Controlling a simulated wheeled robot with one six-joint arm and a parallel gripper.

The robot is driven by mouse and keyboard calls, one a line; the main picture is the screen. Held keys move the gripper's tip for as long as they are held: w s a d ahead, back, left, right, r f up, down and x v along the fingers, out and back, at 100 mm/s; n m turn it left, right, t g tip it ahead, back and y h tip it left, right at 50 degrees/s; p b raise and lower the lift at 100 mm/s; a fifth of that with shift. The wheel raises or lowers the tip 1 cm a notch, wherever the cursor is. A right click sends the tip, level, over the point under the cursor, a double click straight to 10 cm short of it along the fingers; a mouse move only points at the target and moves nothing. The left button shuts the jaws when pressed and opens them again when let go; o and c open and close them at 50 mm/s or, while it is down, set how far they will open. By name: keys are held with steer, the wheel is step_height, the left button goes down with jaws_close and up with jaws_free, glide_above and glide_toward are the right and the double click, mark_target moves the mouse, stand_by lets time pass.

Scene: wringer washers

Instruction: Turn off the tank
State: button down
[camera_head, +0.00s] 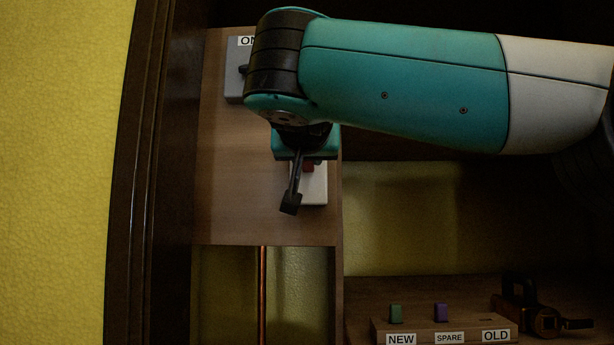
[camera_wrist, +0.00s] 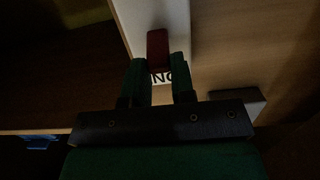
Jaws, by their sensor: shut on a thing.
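A white switch box (camera_head: 313,188) with a red lever (camera_head: 308,168) is on a wooden panel, largely hidden behind my gripper (camera_head: 304,160). In the wrist view the red lever (camera_wrist: 157,45) stands on the white box (camera_wrist: 130,20) at the green fingertips of my gripper (camera_wrist: 160,72), which is shut on it. A label reading as upside-down "ON" shows between the fingers. A grey box (camera_head: 235,80) with a dark knob and a label starting "ON" is higher on the panel, partly hidden by my arm. I cannot read which of these belongs to the tank.
A copper pipe (camera_head: 262,295) runs down below the panel (camera_head: 230,200). At lower right a wooden block (camera_head: 420,328) labelled NEW, SPARE and OLD holds a green peg (camera_head: 396,313) and a purple peg (camera_head: 441,312). A dark metal fitting (camera_head: 545,318) lies beside it. A yellow wall (camera_head: 60,170) is at left.

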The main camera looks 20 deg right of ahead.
mark_target(308, 168)
step_height(308, 168, down, 3)
steer(key=t+h+b, duration=0.1)
steer(key=t+b, duration=0.1)
steer(key=b, duration=0.4)
steer(key=shift+s+t, duration=0.15)
steer(key=shift+t, duration=0.15)
steer(key=f+t+h+b, duration=0.1)
steer(key=t+b, duration=0.1)
steer(key=b, duration=0.4)
steer(key=shift+f+t, duration=0.1)
steer(key=shift+t, duration=0.2)
steer(key=t+b, duration=0.1)
steer(key=b, duration=0.1)
steer(key=t+h+b, duration=0.1)
steer(key=b, duration=0.1)
steer(key=f+t+b, duration=0.1)
steer(key=b, duration=0.1)
steer(key=shift+w+h+b, duration=0.25)
steer(key=shift+h+b, duration=0.05)
steer(key=shift+b, duration=0.05)
steer(key=shift+w+d+t+b, duration=0.1)
steer(key=shift+w+t+b, duration=0.05)
steer(key=shift+t+b, duration=0.8)
steer(key=shift+r, duration=0.1)
steer(key=c, duration=1)
jaws_free()
steer(key=shift+o, duration=0.2)
